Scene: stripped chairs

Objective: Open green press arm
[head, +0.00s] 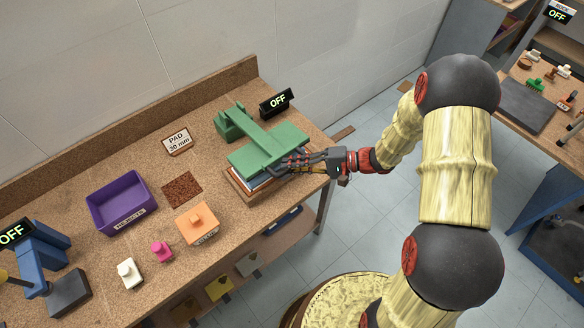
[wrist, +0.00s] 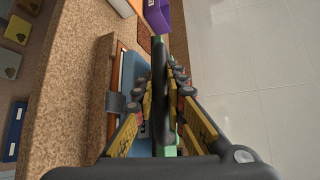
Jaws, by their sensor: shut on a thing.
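The green press (head: 262,150) stands at the far right end of the workbench, on a brown wooden base. Its green arm (head: 255,130) runs from the hinge block at the back left towards the front right and lies low over the wide green plate. My gripper (head: 292,162) comes in from the right at the arm's front end. In the wrist view its fingers (wrist: 166,95) close on both sides of a dark bar (wrist: 162,90), which seems to be the front of the press arm. The fingers hide most of the gripped part.
An OFF sign (head: 277,102) stands behind the press. A PAD 30 mm card (head: 178,141), brown pad (head: 182,189), purple bin (head: 121,202), orange block (head: 199,223), pink piece (head: 161,251) and white piece (head: 129,273) lie to the left.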

